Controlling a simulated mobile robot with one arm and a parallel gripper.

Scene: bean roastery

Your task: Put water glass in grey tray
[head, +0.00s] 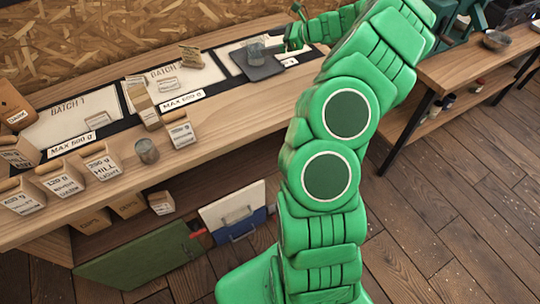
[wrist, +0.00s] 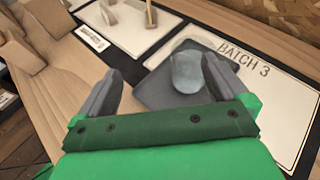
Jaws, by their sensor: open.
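A small grey-blue water glass (head: 256,52) stands on the dark grey tray (head: 262,72) on the far part of the bench. In the wrist view the glass (wrist: 186,72) is over the tray (wrist: 150,92), beyond my fingers and nearer the right one. My gripper (head: 294,26) is just right of the glass in the head view. In the wrist view my gripper (wrist: 161,72) is open, with nothing between its fingers. The glass looks apart from both fingers. The right finger hides part of the tray.
A similar grey cylinder (head: 147,150) stands near the bench's front edge. Several labelled bean bags (head: 103,167) stand along the left. Bare wood shows along the bench front.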

